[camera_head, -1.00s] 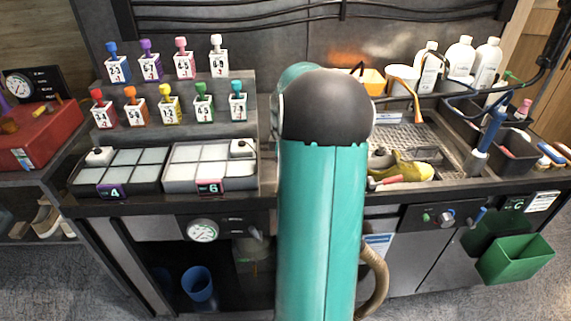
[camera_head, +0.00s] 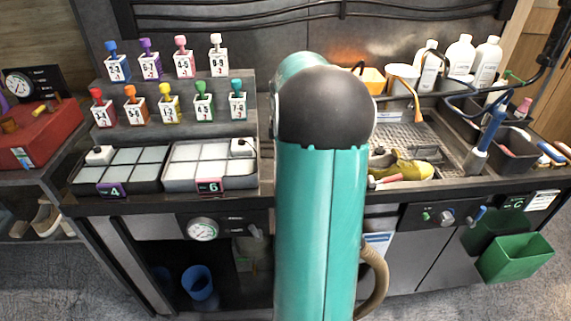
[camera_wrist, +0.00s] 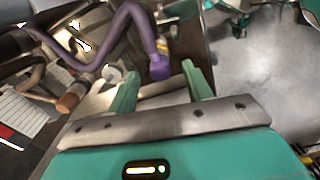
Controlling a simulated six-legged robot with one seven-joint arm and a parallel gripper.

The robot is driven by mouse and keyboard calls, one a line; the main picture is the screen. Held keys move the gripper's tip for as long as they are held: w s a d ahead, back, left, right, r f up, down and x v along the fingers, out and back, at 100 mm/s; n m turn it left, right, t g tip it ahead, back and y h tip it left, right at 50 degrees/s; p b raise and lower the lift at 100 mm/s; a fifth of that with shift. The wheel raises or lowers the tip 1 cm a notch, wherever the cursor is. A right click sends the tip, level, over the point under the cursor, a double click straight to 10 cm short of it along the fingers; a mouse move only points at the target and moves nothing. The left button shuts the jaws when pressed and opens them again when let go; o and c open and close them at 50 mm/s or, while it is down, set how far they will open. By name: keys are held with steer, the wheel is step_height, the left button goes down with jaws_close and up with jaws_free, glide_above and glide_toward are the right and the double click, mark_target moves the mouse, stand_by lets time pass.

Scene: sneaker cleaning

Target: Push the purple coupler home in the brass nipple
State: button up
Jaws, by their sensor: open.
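In the wrist view a purple hose (camera_wrist: 97,52) bends across the upper left and ends in a purple coupler (camera_wrist: 160,67). My gripper (camera_wrist: 160,71) is open, its two teal fingers spread. The coupler shows in the gap between the fingertips, without clear contact with either. A copper-brown cylindrical fitting (camera_wrist: 73,98) lies left of the left finger; I cannot tell if it is the brass nipple. No coupler seated in a nipple can be made out. In the head view my own arm hides the gripper and the coupler.
A yellowish sneaker (camera_head: 412,169) lies by the sink grate (camera_head: 410,138). Several white bottles (camera_head: 460,54) stand behind. Numbered bottles fill the stepped rack at left, above two divided trays (camera_head: 210,185). A green bin (camera_head: 515,258) hangs at lower right.

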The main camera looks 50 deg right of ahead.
step_height(320, 180, up, 10)
steer(key=shift+f, duration=0.25)
stand_by(0.3)
steer(key=shift+a, duration=0.1)
